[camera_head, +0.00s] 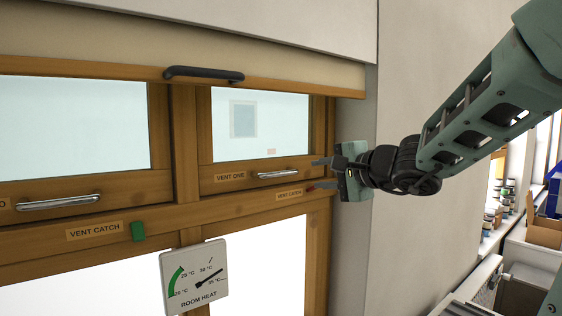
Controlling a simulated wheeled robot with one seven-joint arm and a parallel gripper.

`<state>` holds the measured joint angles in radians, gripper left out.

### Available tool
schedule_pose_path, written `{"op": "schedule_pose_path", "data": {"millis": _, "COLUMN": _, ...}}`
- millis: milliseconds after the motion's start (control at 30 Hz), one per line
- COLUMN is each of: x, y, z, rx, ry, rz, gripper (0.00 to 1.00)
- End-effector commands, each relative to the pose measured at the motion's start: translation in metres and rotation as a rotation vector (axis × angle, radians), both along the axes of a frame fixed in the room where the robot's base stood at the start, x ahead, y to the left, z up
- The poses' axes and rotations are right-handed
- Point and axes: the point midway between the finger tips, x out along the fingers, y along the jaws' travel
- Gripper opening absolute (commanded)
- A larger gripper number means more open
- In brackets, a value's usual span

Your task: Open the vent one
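Vent one (262,125) is the right wooden-framed upper window; its sash looks shut in the frame. Its label "VENT ONE" (230,177) sits on the bottom rail beside a silver bar handle (278,174). Below it is a "VENT CATCH" label (289,195). A small red piece (311,189), perhaps the catch, shows just right of that label, partly hidden by my lower fingertip. My gripper (317,174) is at the right edge of vent one, its two fingers spread apart and pointing left. Nothing is visible between them, and I cannot tell whether a finger touches the red piece.
A second vent (72,125) on the left has a silver handle (60,202) and a green catch (138,231). A dark bar handle (204,74) is on the blind's wooden rail above. A room heat dial (195,277) hangs below. Grey wall is on the right.

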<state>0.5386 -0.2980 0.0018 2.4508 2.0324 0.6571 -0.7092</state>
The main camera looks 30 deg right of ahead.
Motion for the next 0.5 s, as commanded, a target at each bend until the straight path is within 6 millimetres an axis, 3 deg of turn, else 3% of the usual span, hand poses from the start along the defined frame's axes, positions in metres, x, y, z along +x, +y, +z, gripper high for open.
{"op": "schedule_pose_path", "data": {"millis": 100, "x": 0.000, "y": -0.008, "z": 0.004, "rx": 0.009, "ry": -0.015, "rz": -0.027, "gripper": 0.33}}
{"op": "schedule_pose_path", "data": {"millis": 500, "x": 0.017, "y": -0.006, "z": -0.007, "rx": 0.010, "ry": -0.010, "rz": -0.011, "gripper": 0.33}}
